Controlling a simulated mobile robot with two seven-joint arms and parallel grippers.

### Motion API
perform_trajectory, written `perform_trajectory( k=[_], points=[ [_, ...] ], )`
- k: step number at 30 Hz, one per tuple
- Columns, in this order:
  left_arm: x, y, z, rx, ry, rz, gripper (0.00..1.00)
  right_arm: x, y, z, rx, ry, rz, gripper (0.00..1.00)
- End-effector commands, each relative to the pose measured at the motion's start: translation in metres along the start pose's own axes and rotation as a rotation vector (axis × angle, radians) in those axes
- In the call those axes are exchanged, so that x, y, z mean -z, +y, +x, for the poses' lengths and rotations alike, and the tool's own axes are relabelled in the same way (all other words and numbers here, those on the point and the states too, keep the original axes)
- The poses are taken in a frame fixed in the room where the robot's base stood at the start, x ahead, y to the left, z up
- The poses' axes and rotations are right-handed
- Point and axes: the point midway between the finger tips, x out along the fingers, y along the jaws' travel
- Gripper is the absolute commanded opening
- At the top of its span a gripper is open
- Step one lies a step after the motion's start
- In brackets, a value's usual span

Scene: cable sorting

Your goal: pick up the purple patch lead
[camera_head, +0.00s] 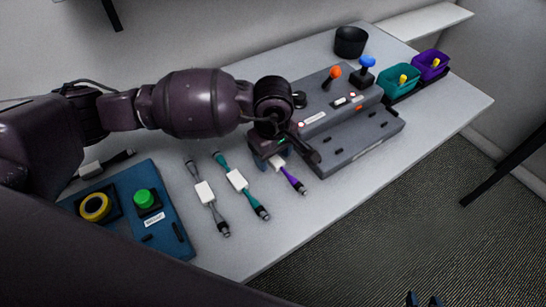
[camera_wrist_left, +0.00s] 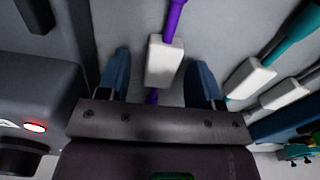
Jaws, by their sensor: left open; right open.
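The purple patch lead (camera_head: 293,182) lies on the table in front of the grey console, with a white tag around its middle. Its far end is hidden under my left gripper in the head view. My left gripper (camera_head: 272,160) is open above the lead. In the left wrist view, my left gripper's blue fingers (camera_wrist_left: 162,82) stand on either side of the purple lead (camera_wrist_left: 174,18), with its white tag (camera_wrist_left: 165,60) between them. They look apart from the lead. My right gripper (camera_head: 424,299) is open and empty at the bottom edge, over the floor.
A teal lead (camera_head: 238,181) and a grey lead (camera_head: 205,193) lie to the left of the purple one. The grey console (camera_head: 350,145) stands close on the right. A blue panel (camera_head: 175,215) is at the left. Teal (camera_head: 388,80) and purple bins (camera_head: 431,64) stand far right.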

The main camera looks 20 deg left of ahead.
Motion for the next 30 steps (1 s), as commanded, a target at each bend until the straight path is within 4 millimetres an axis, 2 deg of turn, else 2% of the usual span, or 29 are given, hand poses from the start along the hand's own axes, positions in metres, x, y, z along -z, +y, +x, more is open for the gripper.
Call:
perform_trajectory(
  k=[4,15,23,26,30],
  points=[
    [0.000,0.000,-0.001,-0.001,0.000,0.000,0.60,0.002,0.000,0.000,0.000,0.003,0.000,0.43],
    [0.000,0.000,-0.001,-0.001,0.000,0.000,0.05,0.002,0.000,0.000,0.000,0.003,-0.001,0.43],
    [0.001,0.001,-0.004,-0.002,0.001,0.000,0.04,0.004,0.000,0.000,0.000,0.005,-0.001,0.43],
    [0.002,0.002,-0.012,-0.004,0.003,-0.002,0.04,0.009,0.001,-0.002,-0.001,0.013,-0.001,0.43],
    [0.005,0.005,-0.037,-0.008,0.006,-0.007,0.04,0.021,0.003,-0.007,-0.003,0.028,0.000,0.43]
  ],
)
